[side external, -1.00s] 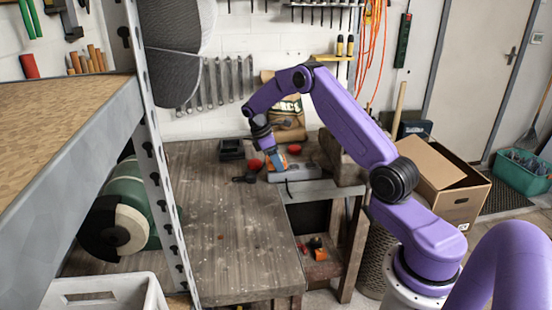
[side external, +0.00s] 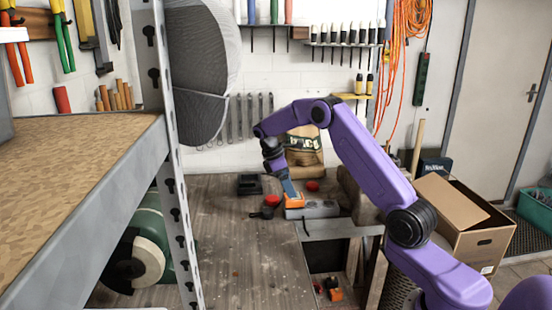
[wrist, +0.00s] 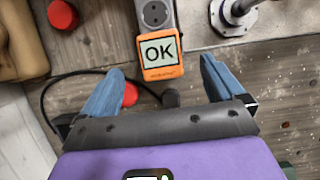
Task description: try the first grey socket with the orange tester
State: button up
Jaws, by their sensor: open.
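The orange tester (wrist: 160,52) sits on the end of the grey socket strip (wrist: 150,38) in the wrist view, its screen reading "OK". A round grey socket (wrist: 154,14) shows bare just beyond it. The socket under the tester is hidden. My gripper (wrist: 162,66) is open, its blue fingers on either side of the tester with gaps to both. In the side view the tester (side external: 294,201) is at the left end of the strip (side external: 318,209), and my gripper (side external: 289,190) is right above it.
Red round items (side external: 271,199) (side external: 312,186) lie near the strip, and a dark cable (wrist: 45,100) runs beside it. A black box (side external: 249,185) stands at the back. A metal fitting (wrist: 234,14) is right of the strip. The bench's left front is mostly clear.

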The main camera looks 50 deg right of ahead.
jog(key=v, duration=1.1)
jog(key=shift+r, duration=0.15)
jog(key=shift+a, duration=0.15)
jog(key=s+a+r+n+y, duration=0.1)
jog(key=s+a+n, duration=0.1)
jog(key=s+a, duration=0.7)
jog(key=s+a+r+n+y, duration=0.1)
jog(key=s+a+n, duration=0.3)
jog(key=a, duration=0.8)
jog(key=s+a+f+m+t, duration=0.1)
jog(key=s+f, duration=0.1)
jog(key=s, duration=1.2)
jog(key=s+a+f+m+t+y, duration=0.1)
jog(key=s+f+t, duration=0.1)
jog(key=s, duration=1.2)
jog(key=shift+a+f+y, duration=0.3)
jog(key=shift+f, duration=0.55)
jog(key=shift+o, duration=0.5)
jog(key=shift+w, duration=0.1)
